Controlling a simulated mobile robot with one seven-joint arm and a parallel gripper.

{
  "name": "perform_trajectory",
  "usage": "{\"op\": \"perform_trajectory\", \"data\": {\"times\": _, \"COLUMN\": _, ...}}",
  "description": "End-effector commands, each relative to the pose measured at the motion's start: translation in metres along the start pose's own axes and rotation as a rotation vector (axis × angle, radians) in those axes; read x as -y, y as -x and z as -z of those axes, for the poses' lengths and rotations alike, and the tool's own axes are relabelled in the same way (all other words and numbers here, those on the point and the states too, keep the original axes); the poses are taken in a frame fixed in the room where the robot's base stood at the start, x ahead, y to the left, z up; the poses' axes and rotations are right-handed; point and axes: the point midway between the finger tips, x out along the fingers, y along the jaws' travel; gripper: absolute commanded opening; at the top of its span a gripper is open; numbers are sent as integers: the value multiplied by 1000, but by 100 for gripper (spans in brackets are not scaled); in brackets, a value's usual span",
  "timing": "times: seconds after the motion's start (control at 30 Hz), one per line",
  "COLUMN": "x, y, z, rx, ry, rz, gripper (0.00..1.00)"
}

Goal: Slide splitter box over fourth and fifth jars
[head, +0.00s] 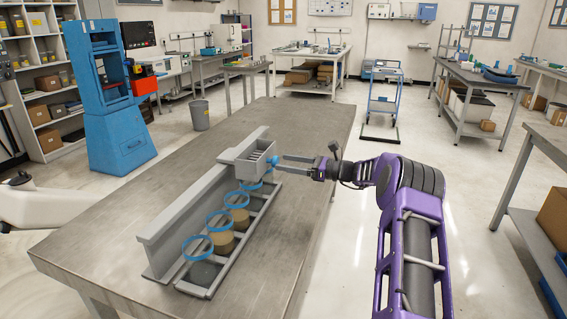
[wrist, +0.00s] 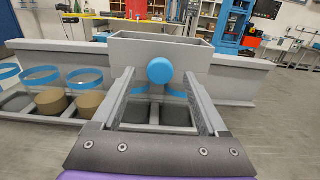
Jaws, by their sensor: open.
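The splitter box (head: 255,160) is a grey open-topped box with thin dividers inside, set against the long grey rail (head: 190,212) near its far end. A round blue knob (wrist: 159,70) is on its near face. Blue-ringed jars stand in a row in a low frame beside the rail; the nearest ring (head: 197,247) has grey below, and the following jars (head: 221,240) look sandy. Parts of blue rings (wrist: 140,90) show beneath the box, mostly hidden. My gripper (head: 279,163) is open, its fingers on either side of the knob; contact is unclear.
The metal table (head: 330,125) is bare beyond and to the right of the row. A white rounded object (head: 40,205) is at the left edge. A blue machine (head: 112,110) and a bin (head: 200,114) stand on the floor beyond.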

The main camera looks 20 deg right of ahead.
Motion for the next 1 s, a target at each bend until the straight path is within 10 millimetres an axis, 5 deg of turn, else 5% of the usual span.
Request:
{"op": "perform_trajectory", "data": {"times": 0.5, "x": 1, "y": 123, "z": 0, "rx": 0, "ry": 0, "rz": 5, "gripper": 76}}
{"op": "perform_trajectory", "data": {"times": 0.7, "x": 0, "y": 149, "z": 0, "rx": 0, "ry": 0, "rz": 3, "gripper": 76}}
{"op": "perform_trajectory", "data": {"times": 1.0, "x": 0, "y": 156, "z": 0, "rx": 0, "ry": 0, "rz": 2, "gripper": 76}}
